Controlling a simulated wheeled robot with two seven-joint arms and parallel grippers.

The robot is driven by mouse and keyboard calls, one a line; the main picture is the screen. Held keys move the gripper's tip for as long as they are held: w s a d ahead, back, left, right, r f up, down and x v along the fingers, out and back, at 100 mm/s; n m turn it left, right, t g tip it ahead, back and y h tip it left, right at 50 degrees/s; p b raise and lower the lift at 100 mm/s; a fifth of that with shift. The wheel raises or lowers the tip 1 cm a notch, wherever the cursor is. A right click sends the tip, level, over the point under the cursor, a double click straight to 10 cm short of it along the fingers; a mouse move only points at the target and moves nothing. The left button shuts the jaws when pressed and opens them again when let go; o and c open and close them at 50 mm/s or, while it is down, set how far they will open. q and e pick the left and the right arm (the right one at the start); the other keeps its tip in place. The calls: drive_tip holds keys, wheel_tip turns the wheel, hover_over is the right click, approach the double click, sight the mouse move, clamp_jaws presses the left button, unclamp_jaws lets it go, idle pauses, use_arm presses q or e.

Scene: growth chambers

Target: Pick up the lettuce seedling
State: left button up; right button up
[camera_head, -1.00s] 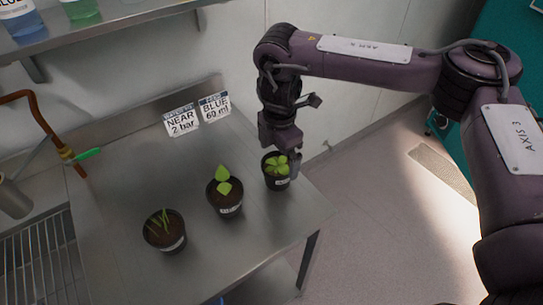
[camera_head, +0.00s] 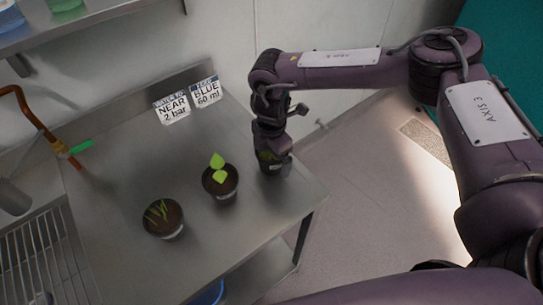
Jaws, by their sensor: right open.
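Three small black pots with seedlings stand on the steel bench (camera_head: 130,190). The rightmost pot (camera_head: 274,168), near the bench's right edge, holds a low plant with broad green leaves that looks like the lettuce seedling; it is now mostly hidden. My right gripper (camera_head: 272,152) is open and lowered over this pot from above, hiding most of its leaves. I cannot tell whether its fingers touch the pot. The middle pot (camera_head: 220,190) has a plant with two bright leaves. The left pot (camera_head: 163,222) has thin grassy shoots. My left gripper is not in view.
Two label cards, "NEAR 2 bar" (camera_head: 173,108) and "BLUE 60 ml" (camera_head: 207,92), stand at the back of the bench. A copper pipe with a green-handled tap (camera_head: 80,147) is at left, above a wire rack (camera_head: 40,258). A shelf with bottles is top left.

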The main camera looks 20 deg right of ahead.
drive_tip(key=c, duration=1.1)
drive_tip(key=shift+w+r, duration=0.1)
drive_tip(key=shift+r, duration=0.1)
